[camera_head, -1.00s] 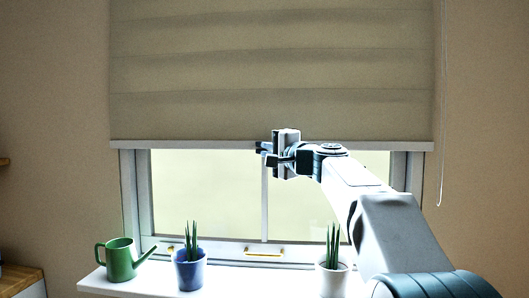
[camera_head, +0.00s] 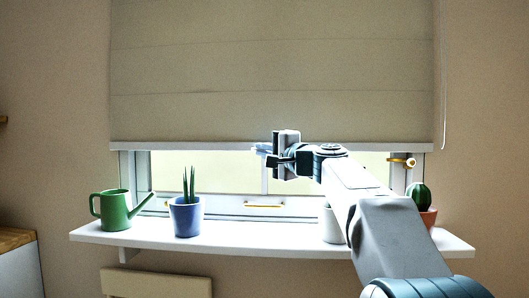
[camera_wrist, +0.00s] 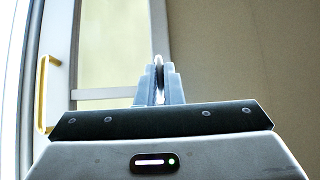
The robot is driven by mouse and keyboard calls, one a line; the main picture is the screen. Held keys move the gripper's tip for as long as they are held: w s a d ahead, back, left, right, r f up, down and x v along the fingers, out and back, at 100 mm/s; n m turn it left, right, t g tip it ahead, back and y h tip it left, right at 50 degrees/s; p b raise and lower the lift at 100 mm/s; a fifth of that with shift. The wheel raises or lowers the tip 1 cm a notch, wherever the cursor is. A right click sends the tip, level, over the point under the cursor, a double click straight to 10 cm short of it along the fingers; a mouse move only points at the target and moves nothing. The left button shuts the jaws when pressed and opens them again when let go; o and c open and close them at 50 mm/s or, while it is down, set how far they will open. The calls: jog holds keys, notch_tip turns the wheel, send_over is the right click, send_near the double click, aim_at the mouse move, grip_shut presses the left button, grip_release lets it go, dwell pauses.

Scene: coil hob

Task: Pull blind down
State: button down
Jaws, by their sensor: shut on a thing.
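The beige blind (camera_head: 270,70) hangs over the upper part of the window. Its pale bottom rail (camera_head: 180,146) runs level a short way above the sill. My gripper (camera_head: 262,150) is at the middle of this rail and shut on it. In the wrist view the two grey fingers (camera_wrist: 158,88) are close together around a thin pale edge. The exact contact is partly hidden by the fingers. A narrow strip of bright window glass (camera_head: 210,170) shows below the rail.
The white sill (camera_head: 270,238) holds a green watering can (camera_head: 115,210), a blue pot (camera_head: 187,217), a white pot (camera_head: 333,226) partly behind my arm, and a cactus pot (camera_head: 428,215). A cord (camera_head: 444,100) hangs at the right. A yellow handle (camera_head: 264,205) is on the window frame.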

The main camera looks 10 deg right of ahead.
jog(key=shift+w+f, duration=0.1)
jog(key=shift+f, duration=0.5)
jog(key=c, duration=1.6)
grip_release()
jog(key=shift+o, duration=0.2)
jog(key=shift+r, duration=0.1)
jog(key=b+v, duration=0.1)
jog(key=v, duration=1.3)
jog(key=shift+r, duration=0.15)
